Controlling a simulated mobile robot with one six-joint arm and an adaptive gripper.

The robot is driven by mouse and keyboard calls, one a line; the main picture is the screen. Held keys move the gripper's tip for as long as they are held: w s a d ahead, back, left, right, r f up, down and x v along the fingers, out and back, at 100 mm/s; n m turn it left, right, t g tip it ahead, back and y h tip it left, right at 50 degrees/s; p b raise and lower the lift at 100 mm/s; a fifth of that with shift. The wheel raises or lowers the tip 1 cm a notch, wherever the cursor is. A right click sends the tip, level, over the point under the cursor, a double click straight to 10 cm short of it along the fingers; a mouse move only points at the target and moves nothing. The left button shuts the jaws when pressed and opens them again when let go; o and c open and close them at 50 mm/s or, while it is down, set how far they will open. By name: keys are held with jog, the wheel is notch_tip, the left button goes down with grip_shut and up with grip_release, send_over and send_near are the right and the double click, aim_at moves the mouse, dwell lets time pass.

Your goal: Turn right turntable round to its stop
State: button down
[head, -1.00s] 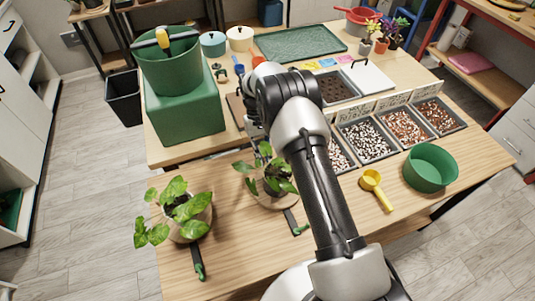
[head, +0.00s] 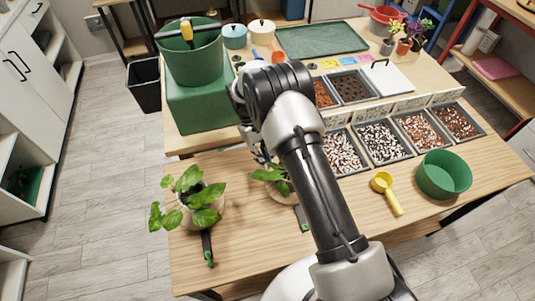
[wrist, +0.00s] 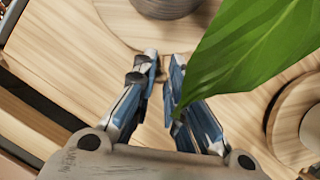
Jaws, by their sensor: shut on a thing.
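The right turntable (head: 284,197) is a round wooden disc under a leafy potted plant (head: 266,175), mostly hidden by my arm in the head view. In the wrist view its pale wooden edge (wrist: 113,18) curves below the grey pot (wrist: 165,6). My gripper (wrist: 165,62) is shut on the turntable's edge part, though the grip itself is hard to make out. A large green leaf (wrist: 250,50) hangs close over the right finger. In the head view the gripper (head: 262,155) is low behind the plant. A dark bar with a green end (head: 302,217) extends frontward from this turntable.
The left potted plant (head: 190,200) stands nearby with its own dark, green-ended bar (head: 208,249). A green tub (head: 195,55) on a green block is behind. Trays of pebbles (head: 380,142), a yellow scoop (head: 388,190) and a green bowl (head: 444,175) are right.

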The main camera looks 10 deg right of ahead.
jog(key=shift+s+a+n+t+h+p, duration=0.3)
jog(key=shift+s+a+n+h+p, duration=0.15)
jog(key=shift+s+a+n, duration=0.6)
jog(key=shift+d+n, duration=0.25)
jog(key=c, duration=1.6)
grip_release()
jog(key=shift+w, duration=0.1)
jog(key=v, duration=1.2)
